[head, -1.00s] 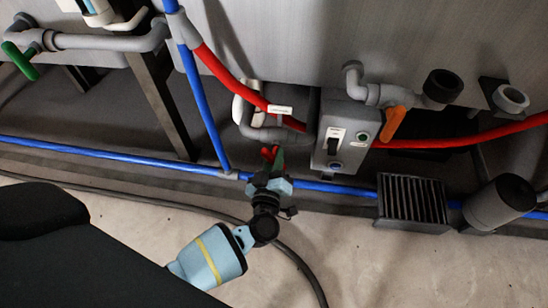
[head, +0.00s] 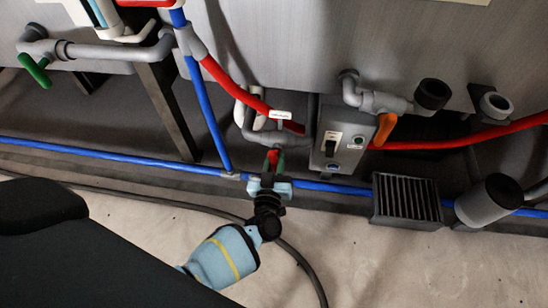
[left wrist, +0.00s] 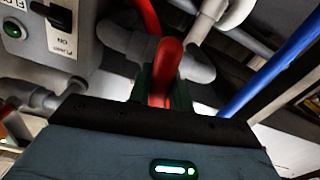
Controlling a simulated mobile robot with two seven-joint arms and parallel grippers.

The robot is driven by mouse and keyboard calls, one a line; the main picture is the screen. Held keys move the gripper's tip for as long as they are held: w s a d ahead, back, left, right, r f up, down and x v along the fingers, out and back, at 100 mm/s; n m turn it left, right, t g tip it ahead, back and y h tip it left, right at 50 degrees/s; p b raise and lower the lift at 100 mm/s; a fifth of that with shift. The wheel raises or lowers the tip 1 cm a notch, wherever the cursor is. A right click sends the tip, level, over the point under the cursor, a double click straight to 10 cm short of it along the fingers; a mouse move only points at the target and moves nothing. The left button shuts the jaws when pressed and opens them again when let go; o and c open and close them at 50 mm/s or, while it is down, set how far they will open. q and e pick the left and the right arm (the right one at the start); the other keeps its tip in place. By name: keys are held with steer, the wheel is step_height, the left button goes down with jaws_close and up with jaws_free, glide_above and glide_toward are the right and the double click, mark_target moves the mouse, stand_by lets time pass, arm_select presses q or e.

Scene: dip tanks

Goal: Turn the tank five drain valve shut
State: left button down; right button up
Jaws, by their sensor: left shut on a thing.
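A red valve handle (head: 273,157) hangs below a grey pipe elbow (head: 253,131) under the tank wall. A small white tag (head: 281,115) sits just above; I cannot read it. My left gripper (head: 271,165) is shut on the red handle, coming from below. In the left wrist view the red handle (left wrist: 167,62) stands between the dark green fingers of my left gripper (left wrist: 162,88), with grey pipe behind it. The fingers hide the handle's lower end. My right gripper is not in view.
A grey switch box (head: 339,145) stands just right of the handle. An orange valve handle (head: 385,129) is further right, and a green one (head: 34,69) far left. A blue pipe (head: 110,152) runs low along the floor edge. A black ribbed block (head: 407,199) sits right.

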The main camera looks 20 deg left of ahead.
arm_select(q)
steer(key=shift+m+p, duration=0.45)
steer(key=shift+m, duration=0.55)
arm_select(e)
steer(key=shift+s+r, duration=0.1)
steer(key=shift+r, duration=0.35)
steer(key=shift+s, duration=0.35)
arm_select(q)
steer(key=c, duration=1.3)
jaws_free()
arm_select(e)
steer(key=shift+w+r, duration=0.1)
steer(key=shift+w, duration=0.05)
arm_select(q)
steer(key=shift+s, duration=0.1)
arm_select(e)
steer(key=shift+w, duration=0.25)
